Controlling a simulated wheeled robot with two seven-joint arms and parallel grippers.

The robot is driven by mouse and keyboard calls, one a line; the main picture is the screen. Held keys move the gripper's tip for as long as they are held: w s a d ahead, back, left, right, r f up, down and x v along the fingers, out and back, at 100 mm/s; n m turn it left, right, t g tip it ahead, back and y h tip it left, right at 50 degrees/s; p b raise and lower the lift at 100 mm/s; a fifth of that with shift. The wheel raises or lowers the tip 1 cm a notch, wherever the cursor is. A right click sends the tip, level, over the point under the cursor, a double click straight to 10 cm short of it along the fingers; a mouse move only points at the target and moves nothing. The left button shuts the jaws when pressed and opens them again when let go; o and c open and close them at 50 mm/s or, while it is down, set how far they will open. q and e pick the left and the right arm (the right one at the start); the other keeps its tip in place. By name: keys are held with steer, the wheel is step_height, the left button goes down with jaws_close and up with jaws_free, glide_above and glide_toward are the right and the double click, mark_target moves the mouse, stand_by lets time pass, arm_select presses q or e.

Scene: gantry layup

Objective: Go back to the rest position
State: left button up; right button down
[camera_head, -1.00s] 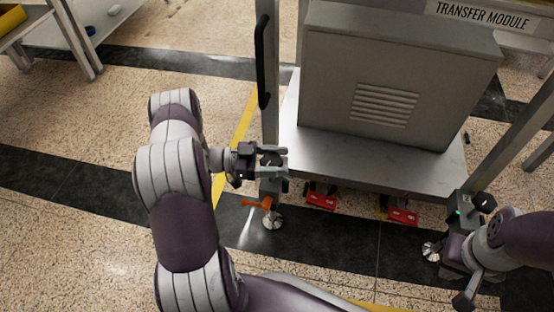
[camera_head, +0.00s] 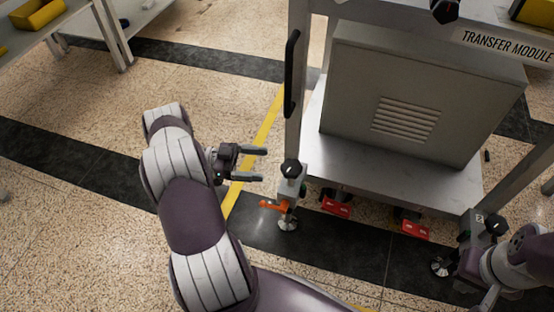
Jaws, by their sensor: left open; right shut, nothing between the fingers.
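My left gripper (camera_head: 262,164) is in the left middle of the head view. Its two fingers are apart, point right and hold nothing. A gap separates them from the grey stabilizer foot with a black knob and orange lever (camera_head: 290,183) at the cart's near left corner. My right arm (camera_head: 515,262) comes in at the lower right edge. It is beside another black-knobbed foot (camera_head: 492,226) at the cart's near right corner. The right gripper's fingers are hidden or out of the picture.
The cart labelled TRANSFER MODULE (camera_head: 506,46) carries a grey vented cabinet (camera_head: 420,90) and has a black upright handle (camera_head: 291,74). Red pedals (camera_head: 336,208) sit under its lower shelf. A shelf with yellow bins (camera_head: 40,17) is at the upper left. Open floor lies left of my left arm.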

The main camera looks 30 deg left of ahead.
arm_select(q)
steer(key=shift+s+a, duration=0.25)
steer(key=shift+a, duration=0.25)
steer(key=shift+f, duration=0.1)
